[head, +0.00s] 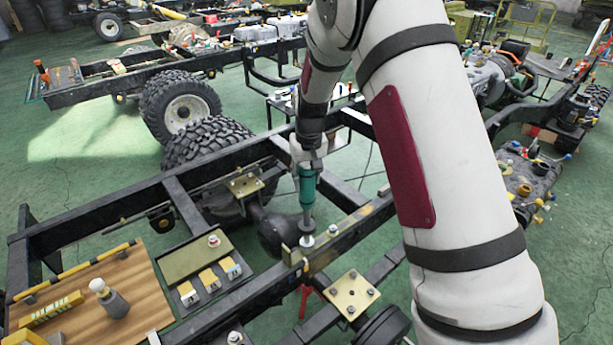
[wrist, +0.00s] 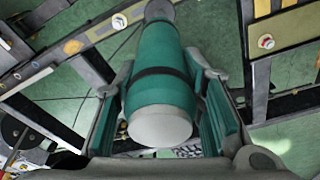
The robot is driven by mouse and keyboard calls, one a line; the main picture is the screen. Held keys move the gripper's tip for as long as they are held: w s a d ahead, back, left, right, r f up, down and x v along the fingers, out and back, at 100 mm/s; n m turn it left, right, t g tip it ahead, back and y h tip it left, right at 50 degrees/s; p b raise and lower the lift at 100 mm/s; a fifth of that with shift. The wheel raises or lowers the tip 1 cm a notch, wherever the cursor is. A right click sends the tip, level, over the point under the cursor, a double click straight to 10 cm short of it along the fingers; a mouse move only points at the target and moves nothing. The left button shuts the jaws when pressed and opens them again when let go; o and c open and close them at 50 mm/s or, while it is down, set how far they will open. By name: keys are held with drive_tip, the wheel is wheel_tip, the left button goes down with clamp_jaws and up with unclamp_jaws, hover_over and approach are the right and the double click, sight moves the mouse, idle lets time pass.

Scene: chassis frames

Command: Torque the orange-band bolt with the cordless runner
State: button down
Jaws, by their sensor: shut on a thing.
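My gripper (head: 307,165) is shut on the teal cordless runner (head: 307,187), which hangs upright over the near chassis rail. In the wrist view the runner (wrist: 160,90) fills the middle, between both jaws (wrist: 165,110). Its grey nose meets or nearly meets a pale bolt head on the rail; I cannot tell whether they touch, and its band colour is hidden.
A wooden board (head: 140,290) with a grey-and-white bottle-like item and a dark tray (head: 215,285) with yellow-and-white blocks lie left. A bolted plate (head: 352,295) is at the front right. More chassis frames and large tyres (head: 180,108) stand behind. Green floor shows between the rails.

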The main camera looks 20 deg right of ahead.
drive_tip(key=shift+s+f, duration=0.1)
drive_tip(key=shift+f, duration=0.3)
idle(2.2)
drive_tip(key=shift+r, duration=0.2)
idle(0.5)
drive_tip(key=shift+r, duration=1.6)
